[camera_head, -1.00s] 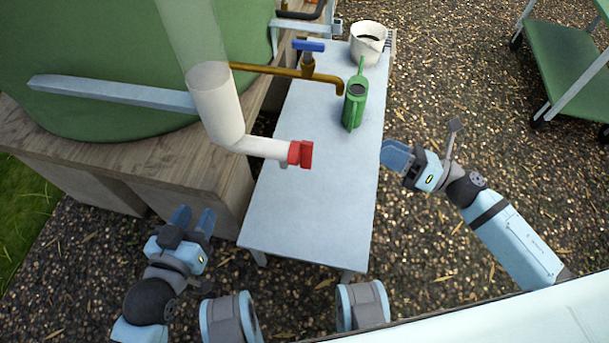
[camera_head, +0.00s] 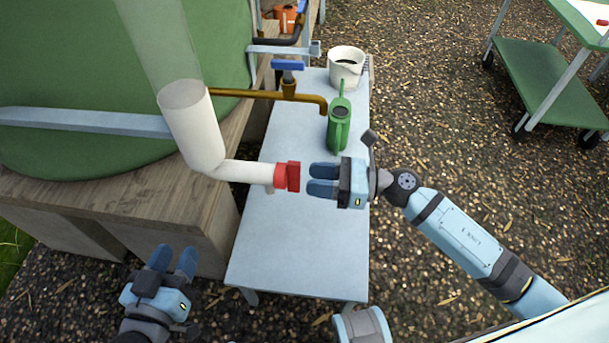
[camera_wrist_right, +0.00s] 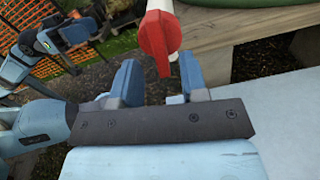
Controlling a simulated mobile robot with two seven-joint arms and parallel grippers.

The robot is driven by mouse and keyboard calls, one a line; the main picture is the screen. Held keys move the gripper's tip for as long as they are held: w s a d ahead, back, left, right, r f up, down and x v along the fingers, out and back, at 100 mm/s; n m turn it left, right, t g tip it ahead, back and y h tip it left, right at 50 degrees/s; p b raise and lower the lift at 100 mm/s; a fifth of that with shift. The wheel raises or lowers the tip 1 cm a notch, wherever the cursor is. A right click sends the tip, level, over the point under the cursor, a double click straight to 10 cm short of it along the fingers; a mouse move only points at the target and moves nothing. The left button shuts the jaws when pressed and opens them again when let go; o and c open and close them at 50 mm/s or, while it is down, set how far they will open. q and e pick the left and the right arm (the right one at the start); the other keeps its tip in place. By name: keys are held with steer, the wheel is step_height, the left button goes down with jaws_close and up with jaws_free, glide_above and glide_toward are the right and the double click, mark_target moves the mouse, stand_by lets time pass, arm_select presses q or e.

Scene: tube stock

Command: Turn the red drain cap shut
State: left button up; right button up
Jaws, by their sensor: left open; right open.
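The red drain cap (camera_head: 288,177) sits on the end of the white elbow pipe (camera_head: 240,171), above the pale blue bench. It has a raised flat grip on its face. In the right wrist view the cap (camera_wrist_right: 158,36) shows just beyond the fingers, with its grip roughly upright. My right gripper (camera_head: 311,179) is open and empty, its fingers pointing at the cap from the right with a small gap between. The right wrist view shows its two blue fingers (camera_wrist_right: 160,80) apart. My left gripper (camera_head: 174,258) is open and empty at lower left, well away from the cap.
The pale blue bench (camera_head: 290,240) is clear in front. Behind the cap stand a green watering can (camera_head: 339,130), a brass tap (camera_head: 290,90) with a blue handle, and a white pot (camera_head: 345,72). A green tank (camera_head: 60,70) is at left, a green cart (camera_head: 550,85) at right.

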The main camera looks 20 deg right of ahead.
mark_target(288, 176)
steer(key=shift+x, duration=1.5)
steer(key=shift+c, duration=0.4)
steer(key=shift+d, duration=0.1)
jaws_close()
